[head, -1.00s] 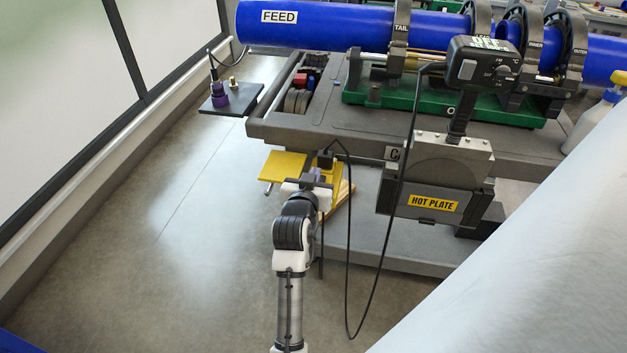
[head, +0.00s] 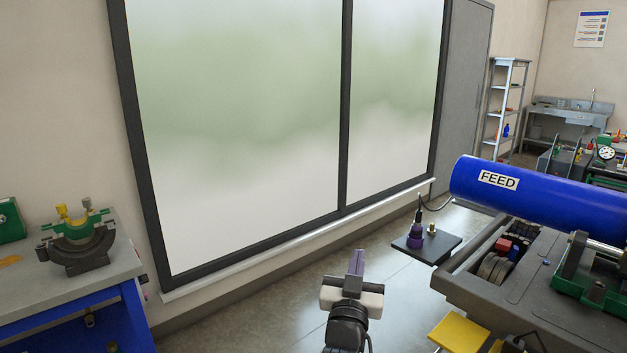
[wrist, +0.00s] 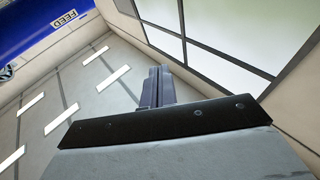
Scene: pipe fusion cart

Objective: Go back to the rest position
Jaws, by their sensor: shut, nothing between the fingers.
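My gripper (head: 356,262) is at the bottom middle of the head view, pointing up and away with its fingers together and nothing between them. In the wrist view its fingers (wrist: 158,84) also show closed against each other. It is in free space in front of the frosted window (head: 240,130), left of the cart (head: 480,292) and clear of it. The blue pipe (head: 550,200) marked FEED lies on the cart at the right and also shows at the top left of the wrist view (wrist: 35,28).
A small dark shelf (head: 440,248) with a purple-based plug stands out from the cart's left side. A yellow plate (head: 458,333) is below the cart's edge. A blue workbench (head: 75,310) with a green clamp (head: 75,232) stands at the left. Floor shows between bench and cart.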

